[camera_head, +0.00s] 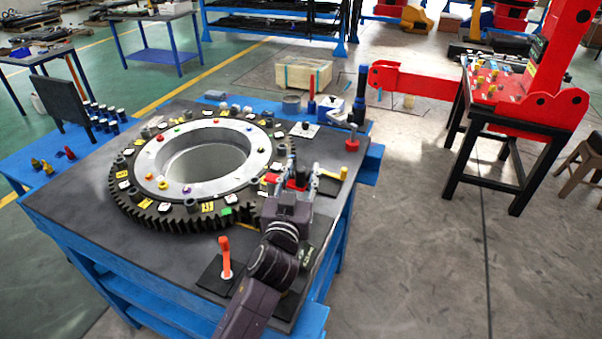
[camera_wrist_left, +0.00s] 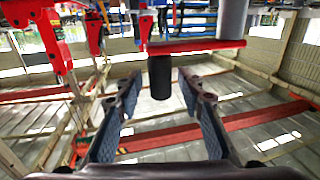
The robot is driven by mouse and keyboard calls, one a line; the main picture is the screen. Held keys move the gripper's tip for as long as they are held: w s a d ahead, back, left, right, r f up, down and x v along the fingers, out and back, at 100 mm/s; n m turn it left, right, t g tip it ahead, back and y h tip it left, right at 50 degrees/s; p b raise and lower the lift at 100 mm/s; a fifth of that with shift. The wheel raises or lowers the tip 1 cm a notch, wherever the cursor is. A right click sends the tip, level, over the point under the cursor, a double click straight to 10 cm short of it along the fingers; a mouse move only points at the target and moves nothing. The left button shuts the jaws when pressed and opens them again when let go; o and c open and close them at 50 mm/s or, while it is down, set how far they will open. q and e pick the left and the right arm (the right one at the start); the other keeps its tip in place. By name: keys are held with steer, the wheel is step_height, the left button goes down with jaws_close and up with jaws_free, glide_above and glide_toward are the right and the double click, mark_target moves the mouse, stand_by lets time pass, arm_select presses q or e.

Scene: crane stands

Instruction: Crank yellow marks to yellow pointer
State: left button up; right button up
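A large dark gear ring (camera_head: 150,207) lies on the grey-topped blue table. Yellow marks (camera_head: 207,207) sit among white ones around its top, and a pale inner ring (camera_head: 170,190) carries coloured knobs. A thin yellow strip (camera_head: 246,225) shows at the gear's front edge; I cannot tell if it is the pointer. My left gripper (camera_head: 292,172) is at the gear's right side, over a red part. In the left wrist view my left gripper (camera_wrist_left: 160,84) is open, with the crank's black handle (camera_wrist_left: 160,78) between its fingers, apart from both. The handle joins a red crank arm (camera_wrist_left: 195,46) and a grey post (camera_wrist_left: 232,20).
An orange lever (camera_head: 225,258) stands on a dark plate near the table's front. A red crane (camera_head: 520,100) on a black stand is to the right. Open floor lies between.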

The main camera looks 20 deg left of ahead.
arm_select(q)
steer(key=shift+f, duration=0.1)
steer(key=s+d, duration=0.1)
steer(key=s, duration=1.1)
steer(key=shift+d, duration=0.1)
stand_by(0.5)
